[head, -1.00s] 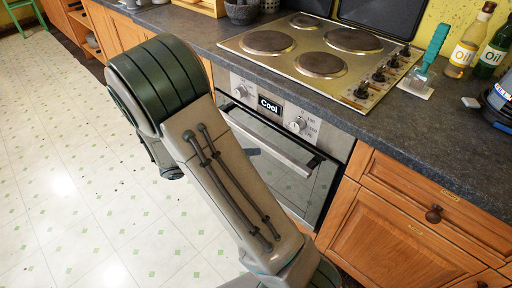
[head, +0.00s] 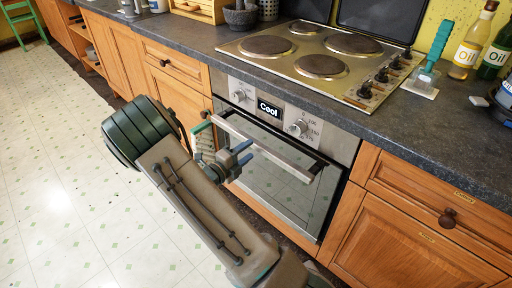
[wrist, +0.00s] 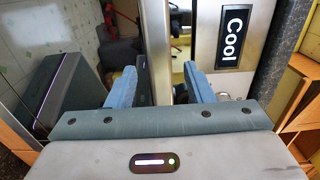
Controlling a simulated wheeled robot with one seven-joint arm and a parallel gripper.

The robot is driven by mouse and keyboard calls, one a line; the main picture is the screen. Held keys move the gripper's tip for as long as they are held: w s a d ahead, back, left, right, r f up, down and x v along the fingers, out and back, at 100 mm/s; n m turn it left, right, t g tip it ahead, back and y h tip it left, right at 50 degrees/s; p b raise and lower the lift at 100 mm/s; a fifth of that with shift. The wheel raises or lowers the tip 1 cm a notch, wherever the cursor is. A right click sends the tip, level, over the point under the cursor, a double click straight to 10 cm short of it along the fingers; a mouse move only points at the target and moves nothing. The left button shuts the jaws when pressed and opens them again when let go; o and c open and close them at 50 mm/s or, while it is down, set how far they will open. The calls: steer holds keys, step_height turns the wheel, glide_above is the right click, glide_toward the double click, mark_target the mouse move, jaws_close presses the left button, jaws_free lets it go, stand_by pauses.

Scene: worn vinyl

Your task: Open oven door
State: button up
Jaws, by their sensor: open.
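The oven (head: 300,120) is built in under the counter, and its glass door (head: 285,185) is shut. A long metal handle (head: 270,150) runs across the top of the door. My gripper (head: 246,154) is at the left half of the handle, with its blue fingers open. In the wrist view the handle (wrist: 155,45) stands upright in the picture and lines up with the gap between the two fingers (wrist: 160,86). Neither finger is clamped on it. How deep the handle sits between the fingers cannot be told.
The control panel with a "Cool" display (head: 269,109) and knobs is just above the handle; the display also shows in the wrist view (wrist: 234,35). A hob (head: 320,60) sits on the counter above. Wooden drawers (head: 430,205) flank the oven. The floor (head: 60,190) at left is clear.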

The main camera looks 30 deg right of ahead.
mark_target(253, 147)
steer(key=x, duration=0.4)
steer(key=shift+w+d+b, duration=0.15)
steer(key=shift+d+b, duration=0.15)
steer(key=shift+d, duration=0.05)
jaws_close()
